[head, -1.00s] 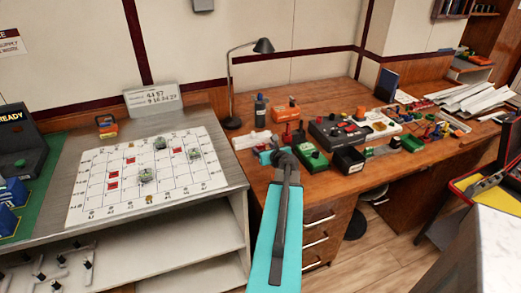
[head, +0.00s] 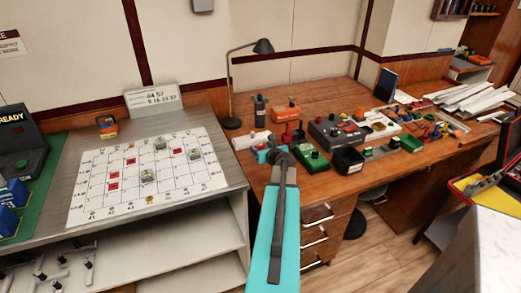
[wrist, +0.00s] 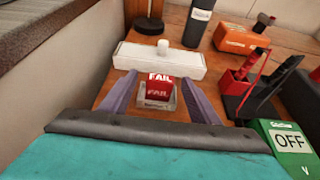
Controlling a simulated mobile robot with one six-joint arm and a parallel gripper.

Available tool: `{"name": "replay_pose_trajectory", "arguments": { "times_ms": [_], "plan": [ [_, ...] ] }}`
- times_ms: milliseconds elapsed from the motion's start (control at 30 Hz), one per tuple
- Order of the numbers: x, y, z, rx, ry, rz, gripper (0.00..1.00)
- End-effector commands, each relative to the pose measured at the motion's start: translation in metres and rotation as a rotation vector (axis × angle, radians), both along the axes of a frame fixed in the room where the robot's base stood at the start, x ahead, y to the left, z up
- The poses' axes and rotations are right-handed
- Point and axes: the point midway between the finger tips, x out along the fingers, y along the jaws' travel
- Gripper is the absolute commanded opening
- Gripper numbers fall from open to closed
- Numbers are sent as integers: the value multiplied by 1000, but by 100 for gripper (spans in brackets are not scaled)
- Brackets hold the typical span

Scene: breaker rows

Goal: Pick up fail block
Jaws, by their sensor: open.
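The fail block (wrist: 158,92) is a red-topped block with white FAIL lettering and a pale, clear-looking lower part. It sits on the wooden desk in the wrist view. My gripper (wrist: 160,80) is open, with one grey-purple finger on each side of the block. I cannot tell whether either finger touches it. In the head view my teal arm reaches over the desk's left end, with my gripper (head: 273,152) partly hidden by the arm. I cannot make out the block there.
A white box with a knob (wrist: 160,60) lies just beyond the block. A green OFF device (wrist: 288,145) and a black holder with red-handled items (wrist: 258,92) stand to the right. A grey cabinet edge (wrist: 60,50) rises at left. The desk holds many other small devices.

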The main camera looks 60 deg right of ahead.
Motion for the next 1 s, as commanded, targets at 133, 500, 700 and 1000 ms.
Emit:
{"name": "replay_pose_trajectory", "arguments": {
  "times_ms": [133, 500, 700, 1000],
  "plan": [
    [10, -10, -5, -1, 1, 0, 56],
    [21, -16, -11, -1, 1, -1, 56],
    [21, -16, -11, -1, 1, -1, 56],
    [21, -16, -11, -1, 1, -1, 51]
  ]
}}
